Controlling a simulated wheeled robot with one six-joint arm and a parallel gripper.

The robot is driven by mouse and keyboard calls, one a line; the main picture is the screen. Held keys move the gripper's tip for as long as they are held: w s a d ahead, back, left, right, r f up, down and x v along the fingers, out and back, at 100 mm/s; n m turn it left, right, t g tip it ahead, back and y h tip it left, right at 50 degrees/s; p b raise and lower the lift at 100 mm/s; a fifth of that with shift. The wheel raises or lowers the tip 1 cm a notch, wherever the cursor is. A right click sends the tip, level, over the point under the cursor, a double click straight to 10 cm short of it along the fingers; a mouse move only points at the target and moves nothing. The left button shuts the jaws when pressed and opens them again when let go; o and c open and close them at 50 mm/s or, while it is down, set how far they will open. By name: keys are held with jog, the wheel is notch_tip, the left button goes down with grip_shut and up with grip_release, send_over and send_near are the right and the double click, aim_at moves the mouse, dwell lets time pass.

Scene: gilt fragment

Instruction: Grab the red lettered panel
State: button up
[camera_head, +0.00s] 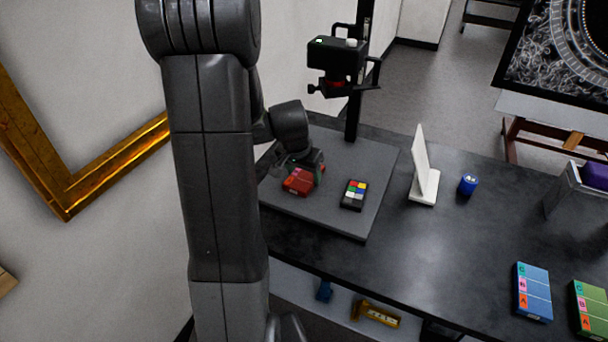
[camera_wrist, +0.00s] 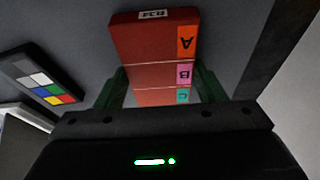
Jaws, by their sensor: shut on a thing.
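The red lettered panel (camera_head: 297,181) is on the grey board under the copy stand, in the head view. In the wrist view the red panel (camera_wrist: 145,45) shows an orange A, a pink B and a teal C label, and a white tag at its far end. My gripper (camera_wrist: 160,92) has its two green fingers on either side of the panel, shut on it near the C end. In the head view my gripper (camera_head: 305,165) partly covers the panel. I cannot tell whether the panel touches the board.
A colour checker (camera_head: 354,195) lies right of the panel on the grey board (camera_head: 330,220). A black camera (camera_head: 336,58) hangs above on its column. A white stand (camera_head: 423,175) and blue cup (camera_head: 468,184) are farther right. Blue (camera_head: 533,292) and green (camera_head: 590,310) lettered panels lie at lower right.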

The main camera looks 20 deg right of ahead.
aim_at(305, 173)
jog(key=shift+r, duration=0.15)
jog(key=shift+r, duration=0.25)
jog(key=v, duration=0.2)
jog(key=shift+r+b, duration=0.3)
jog(key=shift+r, duration=0.1)
jog(key=s+a+b, duration=0.1)
jog(key=s+a, duration=0.2)
jog(key=a, duration=0.1)
jog(key=s+a+b, duration=0.1)
jog(key=s+a, duration=0.3)
jog(key=s+a+b, duration=0.1)
jog(key=s+a, duration=0.3)
jog(key=a, duration=0.1)
jog(key=shift+s, duration=0.1)
jog(key=shift+s+a, duration=0.1)
jog(key=shift+a, duration=0.05)
